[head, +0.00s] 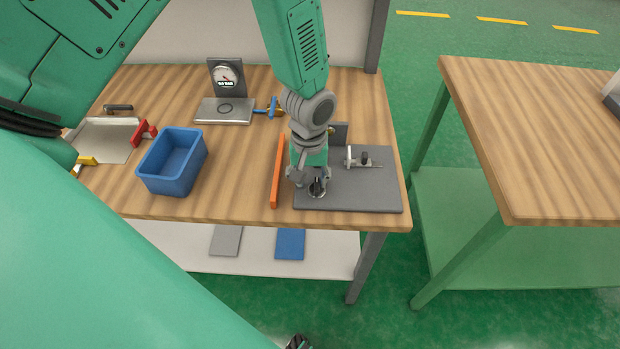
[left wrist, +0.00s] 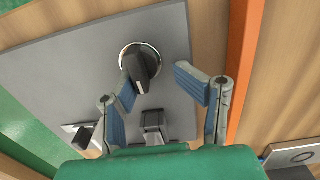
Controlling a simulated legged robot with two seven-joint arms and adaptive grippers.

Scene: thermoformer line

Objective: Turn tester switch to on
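The tester is a dark grey plate (head: 375,195) at the right front of the wooden bench. Its rotary switch, a black handle in a silver ring (head: 317,187), sits near the plate's left front; it also shows in the left wrist view (left wrist: 139,72). My left gripper (head: 313,180) points down over the switch. In the left wrist view its blue-padded fingers (left wrist: 157,88) are spread, with nothing gripped. The left-hand fingertip in that view is close beside the handle; I cannot tell whether they touch.
An orange bar (head: 278,171) lies left of the plate. A white bracket with a black knob (head: 363,157) stands on the plate. A blue bin (head: 172,162), a gauge stand (head: 225,78) and a metal tray (head: 106,139) are further left. A second bench (head: 540,140) stands right, across a gap.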

